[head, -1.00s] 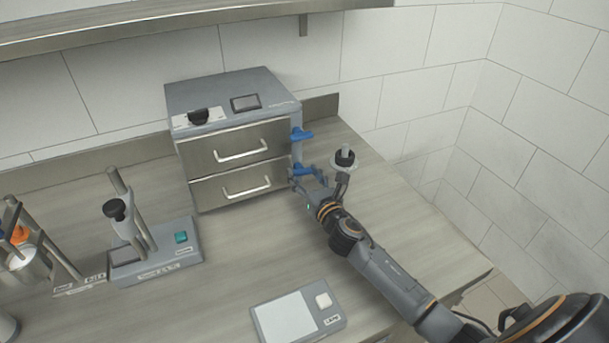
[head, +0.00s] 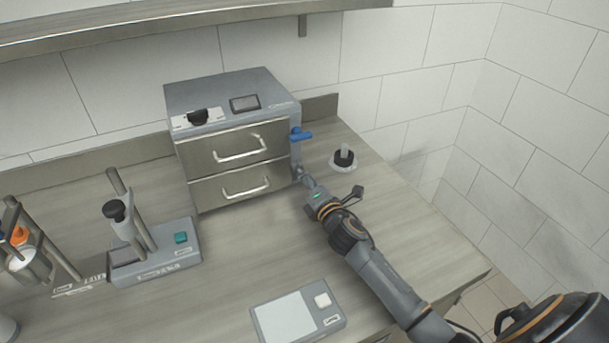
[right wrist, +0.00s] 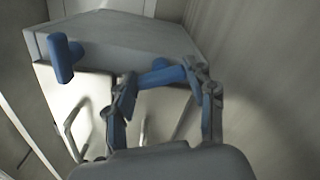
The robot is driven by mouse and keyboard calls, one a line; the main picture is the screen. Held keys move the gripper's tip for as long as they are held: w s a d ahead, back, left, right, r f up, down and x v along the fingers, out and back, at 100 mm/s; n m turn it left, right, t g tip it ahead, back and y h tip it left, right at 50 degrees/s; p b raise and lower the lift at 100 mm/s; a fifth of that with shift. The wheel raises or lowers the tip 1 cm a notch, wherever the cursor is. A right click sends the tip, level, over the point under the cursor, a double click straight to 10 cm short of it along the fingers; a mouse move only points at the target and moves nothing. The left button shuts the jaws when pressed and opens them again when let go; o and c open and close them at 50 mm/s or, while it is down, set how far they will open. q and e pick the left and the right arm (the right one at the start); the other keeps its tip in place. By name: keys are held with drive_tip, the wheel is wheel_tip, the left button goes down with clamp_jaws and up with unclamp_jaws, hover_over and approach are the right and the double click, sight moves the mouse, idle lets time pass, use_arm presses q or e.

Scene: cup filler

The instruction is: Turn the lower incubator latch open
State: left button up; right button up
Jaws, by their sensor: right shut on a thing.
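The incubator (head: 235,100) is a grey box with two steel drawers at the back of the counter. The blue upper latch (head: 301,134) sticks out sideways at its right front edge; it also shows in the right wrist view (right wrist: 66,58). The blue lower latch (right wrist: 162,77) lies between the fingers of my right gripper (right wrist: 164,80) in the right wrist view, and the fingers are shut on it. In the head view my right gripper (head: 299,173) is at the lower drawer's right edge and hides this latch. My left gripper is not in view.
A round black-and-white item (head: 344,160) stands right of the incubator. A stand with a black knob (head: 155,250) and a flat scale-like device (head: 297,315) are on the counter (head: 240,250). Free counter lies before the drawers. A shelf (head: 150,30) hangs above.

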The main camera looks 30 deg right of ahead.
drive_tip(key=m, duration=0.5)
drive_tip(key=shift+m+p, duration=0.3)
drive_tip(key=shift+m, duration=0.1)
drive_tip(key=shift+f, duration=0.1)
idle(0.3)
drive_tip(key=o, duration=1.2)
drive_tip(key=shift+c, duration=0.2)
drive_tip(key=shift+s, duration=0.2)
drive_tip(key=s, duration=1.1)
drive_tip(key=shift+s+a, duration=0.35)
